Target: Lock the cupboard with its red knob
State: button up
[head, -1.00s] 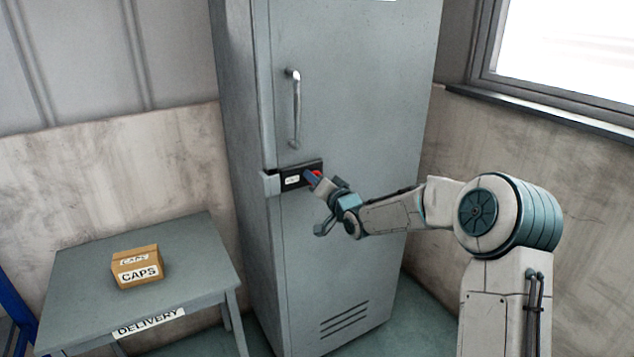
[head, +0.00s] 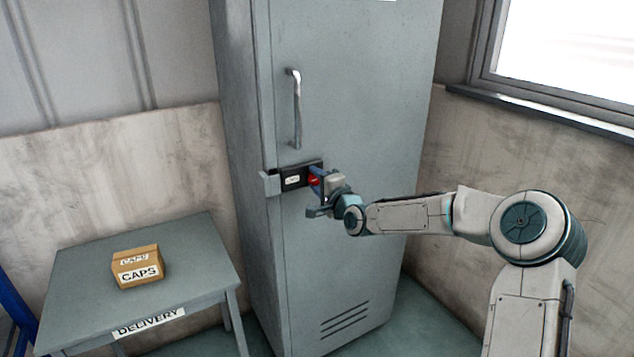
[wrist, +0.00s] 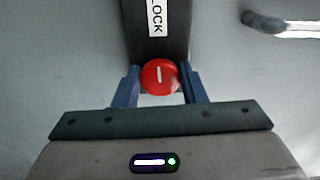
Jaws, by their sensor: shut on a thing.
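The grey cupboard (head: 345,110) stands shut in the middle of the head view. Its red knob (head: 313,181) sits at the right end of a black lock plate (head: 292,180) below the door handle. In the wrist view the knob (wrist: 160,77) is round, with a white mark pointing along the plate's length in that picture. My gripper (wrist: 160,90) has one blue finger on each side of the knob and is shut on it. In the head view my gripper (head: 320,184) is at the plate from the right and partly hides the knob.
A metal handle (head: 296,110) rises above the lock plate. A grey delivery table (head: 190,260) with a caps box (head: 137,267) stands at the left. A window sill (head: 540,112) and wall lie to the right. Floor shows between cupboard and wall.

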jog(key=shift+m, duration=0.3)
dwell(0.4)
jog(key=o, duration=0.9)
jog(key=shift+o, duration=0.2)
jog(key=shift+s+d, duration=0.1)
jog(key=v, duration=1.3)
jog(key=shift+s+b, duration=0.25)
jog(key=shift+b, duration=0.15)
jog(key=shift+d, duration=0.15)
